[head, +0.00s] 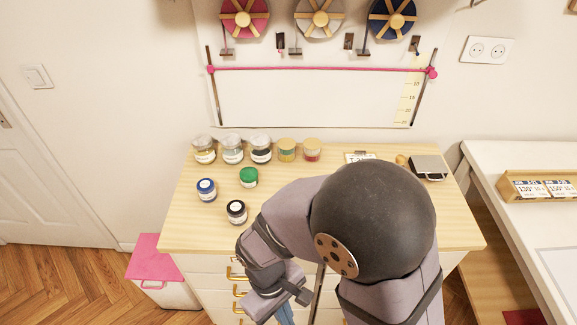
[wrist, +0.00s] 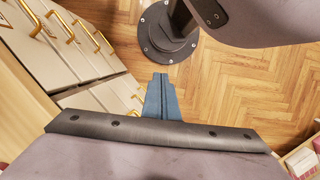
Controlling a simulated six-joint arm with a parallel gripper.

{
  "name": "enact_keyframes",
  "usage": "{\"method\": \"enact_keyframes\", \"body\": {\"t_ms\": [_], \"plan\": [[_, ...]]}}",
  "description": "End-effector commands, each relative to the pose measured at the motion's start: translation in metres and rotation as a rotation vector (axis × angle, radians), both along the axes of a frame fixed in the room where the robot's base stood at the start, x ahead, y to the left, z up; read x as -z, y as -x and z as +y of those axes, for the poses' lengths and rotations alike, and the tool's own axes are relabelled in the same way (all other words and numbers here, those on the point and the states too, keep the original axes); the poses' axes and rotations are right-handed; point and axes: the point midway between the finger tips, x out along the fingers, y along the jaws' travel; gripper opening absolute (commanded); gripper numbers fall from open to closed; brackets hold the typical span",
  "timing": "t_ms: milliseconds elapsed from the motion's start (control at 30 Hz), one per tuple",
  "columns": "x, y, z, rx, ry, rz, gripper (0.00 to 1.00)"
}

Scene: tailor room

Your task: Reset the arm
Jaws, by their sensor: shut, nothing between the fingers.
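My gripper (wrist: 162,97) shows in the wrist view as two blue fingers pressed together, with nothing between them. It points down over the wooden floor in front of the dresser drawers. In the head view only a bit of its blue fingers (head: 285,313) shows at the bottom edge, below my folded arm. The gripper is in front of the dresser and apart from the things on its top.
The wooden dresser top (head: 335,215) holds several small jars, among them a blue one (head: 206,190), a green one (head: 249,177) and a black one (head: 236,212). Drawers with gold handles (wrist: 64,27) are close by. A pink-lidded bin (head: 154,258) stands left.

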Motion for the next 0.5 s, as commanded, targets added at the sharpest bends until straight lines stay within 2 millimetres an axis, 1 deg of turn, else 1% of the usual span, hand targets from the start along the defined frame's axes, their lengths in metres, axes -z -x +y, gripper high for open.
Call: {"method": "enact_keyframes", "body": {"t_ms": [33,100,200,267,400,500], "plan": [[-0.009,-0.001,-0.021,0.094,-0.013,-0.006,0.0],[-0.018,-0.003,-0.044,0.204,-0.028,-0.019,0.0],[-0.031,-0.01,-0.072,0.351,-0.054,-0.058,0.0],[-0.039,-0.019,-0.086,0.434,-0.073,-0.092,0.0],[-0.059,-0.044,-0.115,0.598,-0.11,-0.184,0.0],[-0.066,-0.053,-0.133,0.684,-0.119,-0.223,0.0]]}}
